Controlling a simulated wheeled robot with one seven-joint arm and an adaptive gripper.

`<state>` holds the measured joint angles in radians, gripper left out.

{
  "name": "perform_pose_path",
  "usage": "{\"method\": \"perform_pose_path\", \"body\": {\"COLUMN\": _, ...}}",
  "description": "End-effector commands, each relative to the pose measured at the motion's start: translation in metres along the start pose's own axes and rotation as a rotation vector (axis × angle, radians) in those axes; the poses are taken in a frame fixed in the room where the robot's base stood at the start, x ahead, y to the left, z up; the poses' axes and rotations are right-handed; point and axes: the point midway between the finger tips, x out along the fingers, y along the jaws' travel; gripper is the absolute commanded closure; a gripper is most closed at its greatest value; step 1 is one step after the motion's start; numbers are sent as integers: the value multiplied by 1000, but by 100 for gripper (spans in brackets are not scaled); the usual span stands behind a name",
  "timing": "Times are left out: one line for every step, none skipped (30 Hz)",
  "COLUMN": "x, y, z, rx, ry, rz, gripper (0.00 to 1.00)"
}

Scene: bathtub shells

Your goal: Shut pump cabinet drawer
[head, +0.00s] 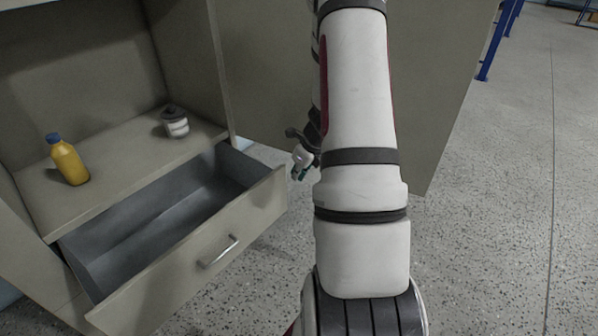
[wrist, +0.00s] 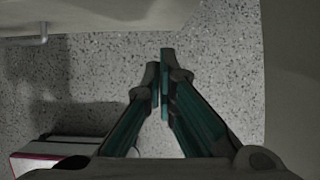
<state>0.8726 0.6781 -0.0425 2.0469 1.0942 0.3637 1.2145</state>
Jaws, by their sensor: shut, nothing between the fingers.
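The pump cabinet drawer (head: 190,264) is pulled out and stands open. Its grey inside is empty. Its front has a metal bar handle (head: 218,251). My gripper (head: 297,174) is beside the drawer's right end, apart from it, and partly hidden by my arm in the head view. In the wrist view the green fingers of my gripper (wrist: 162,85) are together with nothing between them, above the speckled floor. A pale panel (wrist: 100,14) with a metal bar at its left crosses the top of that view; it looks like the drawer front.
On the cabinet shelf (head: 122,164) above the drawer stand a yellow bottle (head: 70,164) with a blue cap and a small white jar (head: 176,125) with a dark lid. An open cabinet door (head: 432,90) stands behind my arm. The floor (head: 490,230) at the right is clear.

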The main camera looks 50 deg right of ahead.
Motion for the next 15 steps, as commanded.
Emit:
{"method": "perform_pose_path", "body": {"x": 14, "y": 0, "z": -1, "rx": 0, "ry": 0, "rz": 3, "gripper": 100}}
{"method": "perform_pose_path", "body": {"x": 20, "y": 0, "z": -2, "rx": 0, "ry": 1, "rz": 3, "gripper": 100}}
{"method": "perform_pose_path", "body": {"x": 28, "y": 0, "z": -2, "rx": 1, "ry": 1, "rz": 2, "gripper": 100}}
{"method": "perform_pose_path", "body": {"x": 34, "y": 0, "z": -2, "rx": 1, "ry": 0, "rz": 1, "gripper": 100}}
{"method": "perform_pose_path", "body": {"x": 39, "y": 0, "z": -1, "rx": 1, "ry": 0, "rz": 2, "gripper": 100}}
{"method": "perform_pose_path", "body": {"x": 46, "y": 0, "z": -1, "rx": 1, "ry": -1, "rz": 2, "gripper": 100}}
{"method": "perform_pose_path", "body": {"x": 48, "y": 1, "z": 3, "rx": -2, "ry": -2, "rz": 1, "gripper": 100}}
{"method": "perform_pose_path", "body": {"x": 48, "y": 1, "z": 10, "rx": -7, "ry": -2, "rz": 1, "gripper": 100}}
{"method": "perform_pose_path", "body": {"x": 49, "y": 1, "z": 16, "rx": -7, "ry": -2, "rz": 0, "gripper": 100}}
{"method": "perform_pose_path", "body": {"x": 50, "y": 1, "z": 20, "rx": -6, "ry": -1, "rz": 0, "gripper": 100}}
{"method": "perform_pose_path", "body": {"x": 52, "y": 1, "z": 23, "rx": -6, "ry": -1, "rz": 0, "gripper": 100}}
{"method": "perform_pose_path", "body": {"x": 53, "y": 0, "z": 27, "rx": -6, "ry": -1, "rz": 0, "gripper": 100}}
{"method": "perform_pose_path", "body": {"x": 54, "y": 1, "z": 29, "rx": -6, "ry": -1, "rz": 1, "gripper": 100}}
{"method": "perform_pose_path", "body": {"x": 55, "y": 1, "z": 31, "rx": -4, "ry": -1, "rz": 1, "gripper": 100}}
{"method": "perform_pose_path", "body": {"x": 56, "y": 0, "z": 33, "rx": -3, "ry": -1, "rz": 1, "gripper": 100}}
